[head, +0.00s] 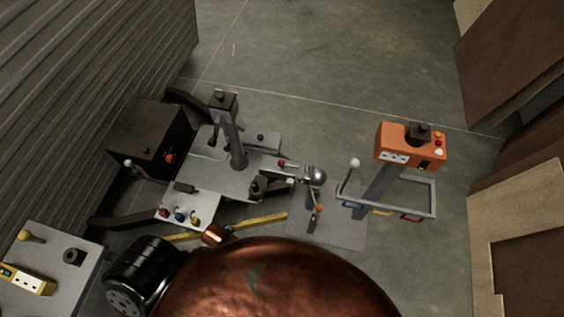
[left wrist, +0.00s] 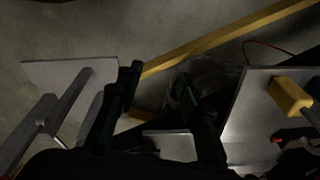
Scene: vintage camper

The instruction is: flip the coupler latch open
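In the head view, a grey trailer frame (head: 225,178) narrows to the right into a coupler (head: 268,165). I cannot tell the latch's exact position. My left gripper (left wrist: 160,73) shows in the left wrist view as two dark, separated fingers with nothing between them. Floor, a yellow bar and grey plates lie beyond them; I cannot make out the latch there. Neither gripper can be made out in the head view.
An orange control box (head: 408,148) on a post stands at the right. A black box (head: 155,143) is at the left, near the ribbed wall. A yellow bar (head: 255,222) lies in front of the frame. A grey bench (head: 65,262) is lower left. The floor behind is clear.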

